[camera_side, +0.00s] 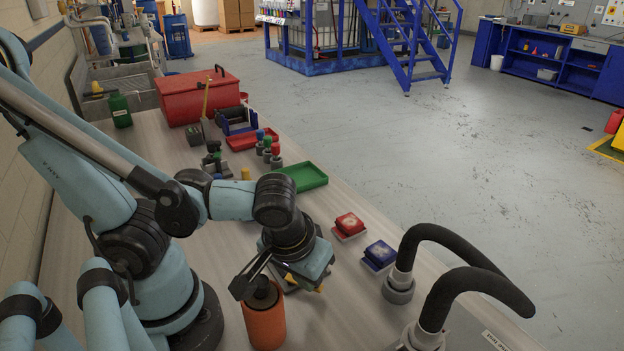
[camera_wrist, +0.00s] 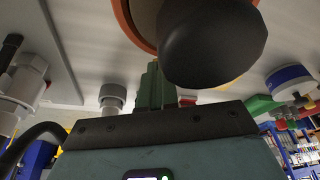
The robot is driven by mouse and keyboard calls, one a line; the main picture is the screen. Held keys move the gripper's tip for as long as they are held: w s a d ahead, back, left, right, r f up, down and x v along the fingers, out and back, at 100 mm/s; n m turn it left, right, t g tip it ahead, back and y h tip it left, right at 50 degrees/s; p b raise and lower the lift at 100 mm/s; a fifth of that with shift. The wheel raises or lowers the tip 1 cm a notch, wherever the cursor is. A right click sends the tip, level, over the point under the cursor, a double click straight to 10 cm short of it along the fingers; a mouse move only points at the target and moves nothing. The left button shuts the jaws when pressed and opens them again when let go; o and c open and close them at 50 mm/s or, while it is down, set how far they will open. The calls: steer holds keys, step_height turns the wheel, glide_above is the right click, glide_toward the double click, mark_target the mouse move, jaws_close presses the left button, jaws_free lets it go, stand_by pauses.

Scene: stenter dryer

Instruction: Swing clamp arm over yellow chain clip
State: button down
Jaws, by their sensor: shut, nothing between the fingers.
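My gripper (camera_wrist: 155,85) is shut and empty; its fingers show as a narrow greenish-grey pair in the wrist view. In the side view its housing hangs low over the bench and hides the fingertips. Small yellow parts (camera_side: 320,289), possibly the chain clip, show at the housing's lower edge, mostly hidden. A sliver of yellow (camera_wrist: 236,82) also shows in the wrist view. A dark bar with a blunt end (camera_side: 249,277), possibly the clamp arm, lies left of the housing above an orange cylinder (camera_side: 264,324). I cannot tell whether it crosses the yellow part.
In the wrist view a large dark rounded knob (camera_wrist: 212,45) is close beside the fingers, in front of an orange rim (camera_wrist: 128,22). Red (camera_side: 349,225) and blue (camera_side: 380,254) blocks and black curved hoses (camera_side: 455,240) stand right. A green tray (camera_side: 302,178) lies behind.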

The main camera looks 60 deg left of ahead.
steer(key=shift+f, duration=0.15)
steer(key=shift+w, duration=0.1)
stand_by(0.4)
steer(key=shift+w+n, duration=0.1)
steer(key=shift+n, duration=0.6)
steer(key=shift+w+n+y, duration=0.25)
steer(key=shift+n+y, duration=0.15)
steer(key=shift+n, duration=0.5)
